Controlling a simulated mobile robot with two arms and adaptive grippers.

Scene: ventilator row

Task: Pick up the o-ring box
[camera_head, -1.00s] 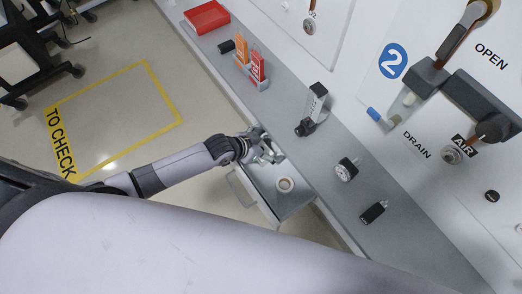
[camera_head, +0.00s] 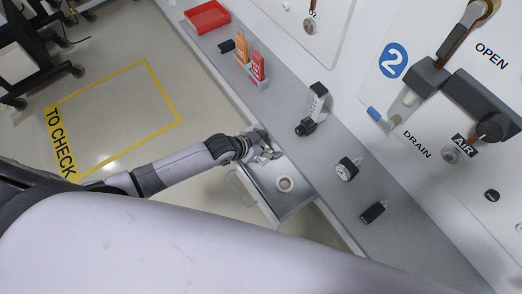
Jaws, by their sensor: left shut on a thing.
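An open drawer (camera_head: 299,205) sticks out from under the grey bench. My left gripper (camera_head: 268,154) is over the end of the drawer farther from me, at the bench edge. Its fingers are shut on a small pale thing, which looks like the o-ring box; the fingers hide most of it, so its shape and any label cannot be read. I cannot tell whether it touches the drawer floor. A pale ring-shaped roll (camera_head: 285,184) lies in the drawer, apart from the fingers. My right gripper is not in view.
On the grey bench (camera_head: 330,185) stand a black-and-grey device (camera_head: 314,108), a round gauge (camera_head: 346,169), a black block (camera_head: 373,212), orange-red holders (camera_head: 257,66) and a red tray (camera_head: 207,17). A wall panel (camera_head: 400,160) with a valve rises at right. A yellow floor square (camera_head: 148,65) is empty.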

